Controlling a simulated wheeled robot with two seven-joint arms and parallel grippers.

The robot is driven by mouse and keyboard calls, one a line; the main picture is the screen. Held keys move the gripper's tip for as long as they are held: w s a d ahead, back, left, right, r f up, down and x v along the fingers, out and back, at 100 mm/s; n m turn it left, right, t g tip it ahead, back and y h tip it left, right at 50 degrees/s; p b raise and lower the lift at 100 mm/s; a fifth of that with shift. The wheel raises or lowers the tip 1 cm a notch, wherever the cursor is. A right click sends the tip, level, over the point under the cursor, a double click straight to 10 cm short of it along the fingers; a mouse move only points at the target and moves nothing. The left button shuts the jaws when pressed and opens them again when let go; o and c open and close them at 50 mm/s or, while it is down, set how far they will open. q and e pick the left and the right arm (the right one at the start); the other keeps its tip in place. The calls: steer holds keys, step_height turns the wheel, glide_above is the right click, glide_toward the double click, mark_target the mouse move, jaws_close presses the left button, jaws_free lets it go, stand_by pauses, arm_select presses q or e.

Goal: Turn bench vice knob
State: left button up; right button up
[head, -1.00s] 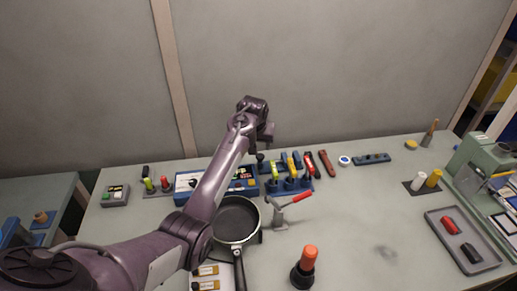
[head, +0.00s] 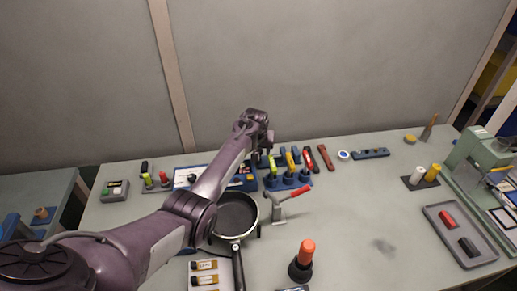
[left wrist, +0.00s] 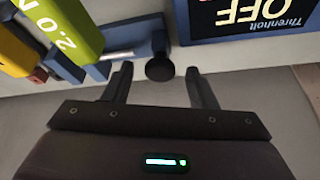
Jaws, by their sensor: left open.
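In the left wrist view a round black knob (left wrist: 160,68) sits at the end of a short grey bar. I take it to be the vice knob; the body of the vice cannot be made out. My left gripper (left wrist: 158,88) is open, with one fingertip on each side of the knob and a visible gap to each. The fingertips are close to the knob; whether they touch it in depth I cannot tell. In the head view my left gripper (head: 266,141) is above the back of the bench, by the tool rack, and the knob is not clear there. My right gripper is not in view.
A blue rack (head: 289,183) of coloured-handled tools is close to my gripper. A blue panel marked OFF (left wrist: 250,22) is beside the knob. The bench (head: 350,200) is clear right of centre.

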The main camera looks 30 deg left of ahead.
arm_select(q)
steer(key=c, duration=1)
steer(key=shift+o, duration=0.2)
steer(key=shift+a+r+m+h+p, duration=0.15)
steer(key=shift+m+h+p, duration=0.15)
steer(key=shift+m+p, duration=0.3)
steer(key=shift+m+h, duration=0.3)
steer(key=shift+m, duration=0.8)
steer(key=o, duration=1)
steer(key=shift+c, duration=0.2)
steer(key=v, duration=0.7)
steer(key=shift+s+r, duration=0.2)
steer(key=shift+s, duration=0.05)
